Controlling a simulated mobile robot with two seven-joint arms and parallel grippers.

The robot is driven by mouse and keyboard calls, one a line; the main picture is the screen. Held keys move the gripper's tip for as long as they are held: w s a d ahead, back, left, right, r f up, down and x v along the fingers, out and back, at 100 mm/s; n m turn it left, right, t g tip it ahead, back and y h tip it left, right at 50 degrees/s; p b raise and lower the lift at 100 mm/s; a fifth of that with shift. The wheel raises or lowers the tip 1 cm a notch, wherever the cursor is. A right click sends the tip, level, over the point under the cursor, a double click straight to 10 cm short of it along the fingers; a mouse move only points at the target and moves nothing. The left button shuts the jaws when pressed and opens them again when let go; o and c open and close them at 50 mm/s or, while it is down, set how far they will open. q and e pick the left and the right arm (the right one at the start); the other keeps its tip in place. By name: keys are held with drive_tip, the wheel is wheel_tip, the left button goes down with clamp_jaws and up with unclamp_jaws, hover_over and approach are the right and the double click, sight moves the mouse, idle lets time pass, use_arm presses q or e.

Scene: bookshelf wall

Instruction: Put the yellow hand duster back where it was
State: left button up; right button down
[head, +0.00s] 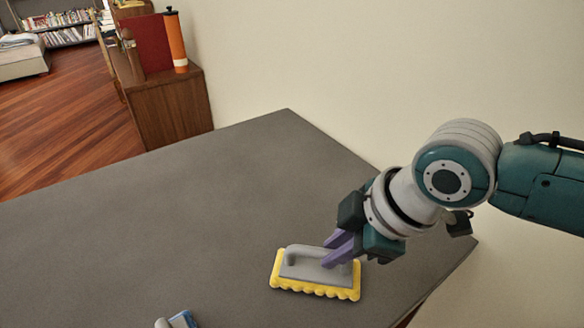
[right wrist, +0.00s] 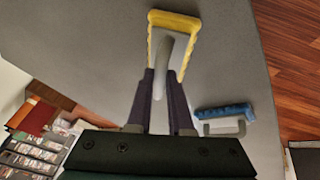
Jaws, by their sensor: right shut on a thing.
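The yellow hand duster (head: 303,271) has a grey back and handle and a wavy yellow fringe. It is at the right part of the grey table (head: 160,220), yellow side down; I cannot tell whether it touches the top. My right gripper (head: 340,248) is shut on its grey handle, purple fingers on either side. In the right wrist view the duster (right wrist: 185,22) extends beyond the fingertips (right wrist: 163,75). My left gripper is not in view.
A blue hand duster with a grey handle (head: 178,320) lies at the bottom edge of the head view and shows in the right wrist view (right wrist: 224,113). A wooden cabinet (head: 172,108) with an orange cylinder (head: 176,42) stands behind the table. The tabletop's middle is clear.

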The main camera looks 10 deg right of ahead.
drive_tip(key=shift+f, duration=0.2)
drive_tip(key=c, duration=0.8)
unclamp_jaws()
drive_tip(key=p+v, duration=0.2)
drive_tip(key=v, duration=1)
drive_tip(key=s+a+m, duration=0.3)
drive_tip(key=s+a, duration=0.2)
drive_tip(key=s, duration=0.1)
drive_tip(key=s+d+m+h, duration=0.1)
drive_tip(key=s+d+m, duration=0.1)
drive_tip(key=s+m, duration=0.1)
drive_tip(key=s+d+m+h, duration=0.1)
drive_tip(key=s+d+m, duration=0.1)
drive_tip(key=s, duration=0.1)
drive_tip(key=s+d+f+m, duration=0.1)
drive_tip(key=s+d+m, duration=0.2)
drive_tip(key=shift+m+h, duration=0.3)
drive_tip(key=shift+h, duration=0.1)
